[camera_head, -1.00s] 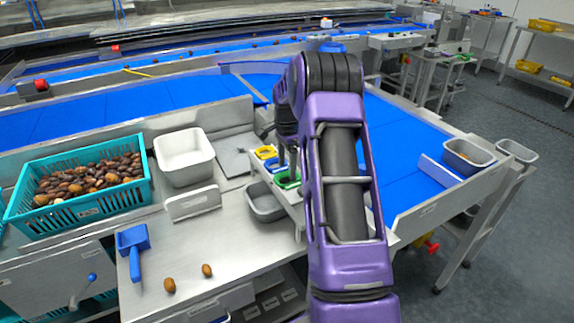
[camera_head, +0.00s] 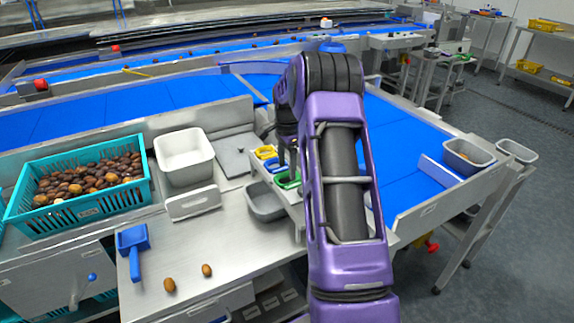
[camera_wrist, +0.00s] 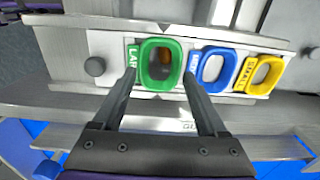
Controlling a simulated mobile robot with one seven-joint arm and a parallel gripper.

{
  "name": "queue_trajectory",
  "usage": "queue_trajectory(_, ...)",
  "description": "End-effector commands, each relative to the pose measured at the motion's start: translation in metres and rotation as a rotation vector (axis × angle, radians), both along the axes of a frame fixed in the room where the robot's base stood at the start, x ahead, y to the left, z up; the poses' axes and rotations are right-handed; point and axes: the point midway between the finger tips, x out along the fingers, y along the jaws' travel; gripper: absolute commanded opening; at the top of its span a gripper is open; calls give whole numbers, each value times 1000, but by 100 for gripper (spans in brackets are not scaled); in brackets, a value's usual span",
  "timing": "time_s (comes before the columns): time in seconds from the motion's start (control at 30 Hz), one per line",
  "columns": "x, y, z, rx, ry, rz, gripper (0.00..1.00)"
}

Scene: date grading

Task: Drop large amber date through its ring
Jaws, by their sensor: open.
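The green ring (camera_wrist: 146,63), with a label starting "LAR", is set in a pale rack in the wrist view. It also shows in the head view (camera_head: 288,182), partly behind my arm. My gripper (camera_wrist: 159,76) is open, its two fingers apart on either side of the green ring's near part. An orange-brown date (camera_wrist: 165,56) shows inside the green ring's opening, apart from both fingers. Its depth and full shape are hard to tell. The blue ring (camera_wrist: 204,71) and the yellow ring labelled SMALL (camera_wrist: 249,80) lie to the right.
Two brown dates (camera_head: 169,285) (camera_head: 207,270) lie on the steel table near a blue scoop (camera_head: 134,245). A teal crate (camera_head: 105,208) full of dates stands at left, beside a white bin (camera_head: 183,170). A grey bin (camera_head: 264,207) sits by the ring rack.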

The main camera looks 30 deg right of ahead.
Motion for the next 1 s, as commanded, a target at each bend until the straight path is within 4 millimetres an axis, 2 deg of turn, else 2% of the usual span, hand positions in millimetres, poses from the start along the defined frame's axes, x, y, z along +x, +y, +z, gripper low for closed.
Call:
queue_trajectory(0.33, 0, 0, 6, 0, 0, 0, 75)
queue_trajectory(1.0, 1, 0, 56, 0, -2, 0, 75)
